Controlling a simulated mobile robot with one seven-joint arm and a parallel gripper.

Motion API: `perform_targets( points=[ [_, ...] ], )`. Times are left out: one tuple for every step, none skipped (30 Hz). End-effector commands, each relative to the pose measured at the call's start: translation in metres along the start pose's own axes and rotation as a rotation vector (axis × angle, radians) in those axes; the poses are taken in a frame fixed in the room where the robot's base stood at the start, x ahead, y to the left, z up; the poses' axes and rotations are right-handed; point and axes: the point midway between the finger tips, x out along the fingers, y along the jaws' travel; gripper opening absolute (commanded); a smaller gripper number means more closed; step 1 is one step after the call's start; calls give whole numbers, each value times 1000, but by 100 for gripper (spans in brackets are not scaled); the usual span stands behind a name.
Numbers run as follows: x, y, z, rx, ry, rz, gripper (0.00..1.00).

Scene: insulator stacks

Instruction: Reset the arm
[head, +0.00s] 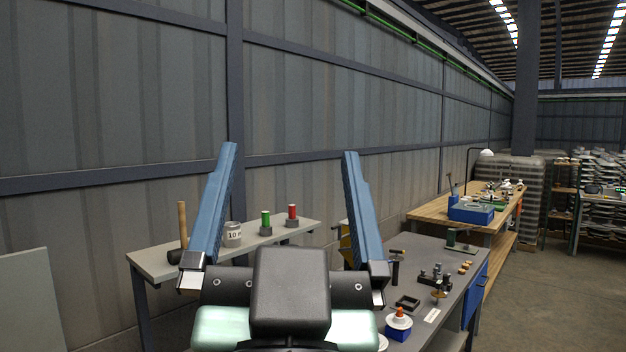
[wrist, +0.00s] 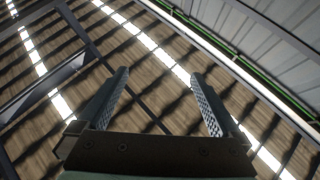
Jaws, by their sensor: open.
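My gripper (head: 289,165) stands upright close in front of the head camera, its two blue fingers pointing up and spread wide apart. Nothing is between the fingers. In the wrist view my gripper (wrist: 160,85) is also open and empty, with ridged inner finger pads, and it faces the roof. My gripper's body covers part of the tables behind it.
A light table (head: 150,262) behind holds a hammer (head: 183,225), a white can (head: 232,235), a green cylinder (head: 266,222) and a red one (head: 292,215). A grey table (head: 410,262) at right holds small parts. A wooden bench (head: 440,211) stands beyond. Floor at far right is clear.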

Motion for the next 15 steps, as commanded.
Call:
perform_targets(
  points=[
    [-2,6,-25,-49,72,9,100],
    [-3,7,-36,-73,104,14,100],
    [-5,9,-46,-97,136,18,100],
    [-6,10,-52,-112,154,20,100],
    [-7,10,-57,-122,168,22,100],
    [-8,11,-61,-130,179,24,100],
    [-8,11,-62,-134,183,25,100],
    [-8,11,-62,-136,184,25,100],
    [-8,11,-62,-136,184,25,100],
    [-8,11,-62,-135,183,25,100],
    [-8,11,-62,-134,182,25,100],
    [-8,11,-61,-134,182,24,100],
    [-8,11,-61,-133,181,24,100],
    [-8,11,-61,-133,181,24,100],
    [-8,11,-61,-133,180,24,100]
  ],
)
